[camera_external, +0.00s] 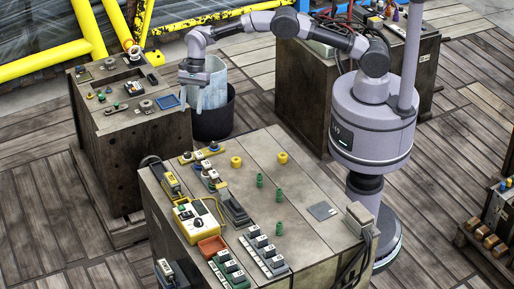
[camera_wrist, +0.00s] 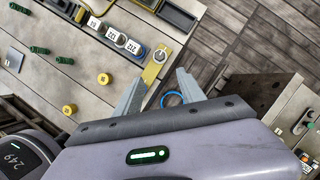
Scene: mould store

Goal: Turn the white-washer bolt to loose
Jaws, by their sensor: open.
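In the wrist view, a yellow plate (camera_wrist: 153,73) lies along the edge of the wooden console top. A bolt with a pale, whitish washer (camera_wrist: 160,55) stands on it, just beyond my fingertips. In the external view the same plate (camera_external: 200,154) is at the console's far edge, with the pale bolt (camera_external: 187,155) at its left end and a blue one (camera_external: 213,146) near its right. My gripper (camera_wrist: 158,75) has its fingers spread and empty, with a blue ring (camera_wrist: 171,99) showing between them. In the external view my gripper (camera_external: 194,82) hangs beyond the console, well apart from the bolt.
Yellow knobs (camera_external: 236,161) and green pegs (camera_external: 259,181) stand on the console (camera_external: 310,195). A dark bin (camera_external: 213,123) stands beneath my gripper, beside another bench (camera_external: 120,123).

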